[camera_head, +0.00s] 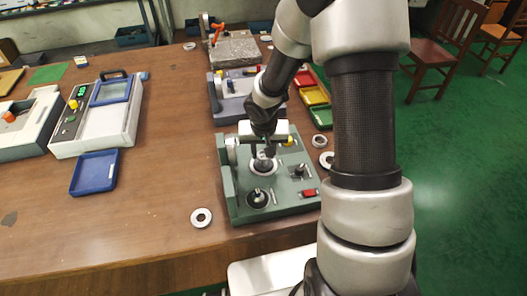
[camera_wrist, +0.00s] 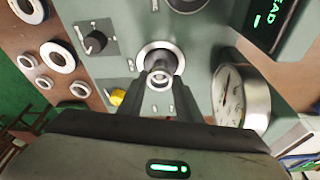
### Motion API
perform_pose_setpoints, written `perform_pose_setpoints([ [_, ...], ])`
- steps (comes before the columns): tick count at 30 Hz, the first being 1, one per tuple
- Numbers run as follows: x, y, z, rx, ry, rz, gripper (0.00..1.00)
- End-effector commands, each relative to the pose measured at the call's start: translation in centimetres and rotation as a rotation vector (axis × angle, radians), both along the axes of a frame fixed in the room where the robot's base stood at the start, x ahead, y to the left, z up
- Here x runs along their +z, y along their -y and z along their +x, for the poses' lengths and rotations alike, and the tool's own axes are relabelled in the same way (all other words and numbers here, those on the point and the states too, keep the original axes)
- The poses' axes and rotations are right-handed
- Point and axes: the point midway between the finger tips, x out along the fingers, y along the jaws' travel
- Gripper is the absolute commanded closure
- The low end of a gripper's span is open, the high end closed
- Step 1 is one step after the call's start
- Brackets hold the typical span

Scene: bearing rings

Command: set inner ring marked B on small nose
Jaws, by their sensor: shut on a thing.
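My gripper (camera_wrist: 160,84) is shut on a small metal ring (camera_wrist: 160,77), seen between the fingertips in the wrist view; no letter B can be read on it. In the head view my gripper (camera_head: 266,151) is over the green fixture (camera_head: 232,200), at its rear round seat (camera_head: 263,168). In the wrist view this seat is a bright round flange (camera_wrist: 150,50) just beyond the fingertips. The fingers and ring partly hide its centre, so I cannot tell whether the ring touches a nose. A second round seat with a dark post (camera_head: 258,198) stands nearer the front.
A loose ring (camera_head: 201,217) lies left of the fixture; several more, including one large ring (camera_wrist: 57,57), lie on its other side. A dial gauge (camera_wrist: 241,95), black knob (camera_wrist: 95,42) and yellow button (camera_wrist: 117,97) surround the seat.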

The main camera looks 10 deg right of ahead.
Motion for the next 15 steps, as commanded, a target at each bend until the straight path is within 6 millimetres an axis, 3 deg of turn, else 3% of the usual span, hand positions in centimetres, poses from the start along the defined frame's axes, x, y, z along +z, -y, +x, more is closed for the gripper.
perform_pose_setpoints([
  [15,-1.6,0.0,0.0,0.0,0.001,0.0,0.91],
])
